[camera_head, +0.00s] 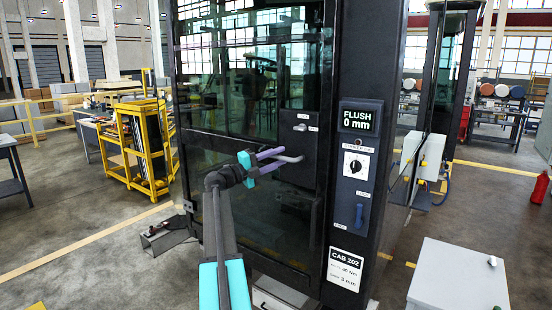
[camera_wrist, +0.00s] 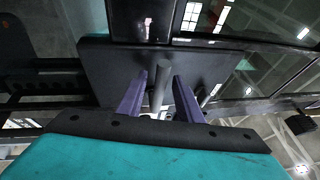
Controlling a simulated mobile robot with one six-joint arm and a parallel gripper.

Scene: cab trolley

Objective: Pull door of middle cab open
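The middle cab's door (camera_head: 215,105) is dark-framed tinted glass and sits closed in its frame. The panel beside it reads "FLUSH 0 mm" (camera_head: 360,117), and a plate below reads "CAB 202" (camera_head: 345,270). A grey bar handle (camera_head: 291,159) sticks out from a black plate on the door's right side. My gripper (camera_head: 273,157) is at the handle, with its two purple fingers apart. In the wrist view the handle bar (camera_wrist: 159,88) lies between the fingers (camera_wrist: 160,94), with a gap showing on both sides. The fingers do not look closed on it.
The side panel has a black knob (camera_head: 356,165) and a blue lever (camera_head: 359,214). A grey cabinet (camera_head: 455,275) stands at the lower right. A yellow rack trolley (camera_head: 145,145) stands back left. The floor (camera_head: 95,225) left of the cab is mostly clear.

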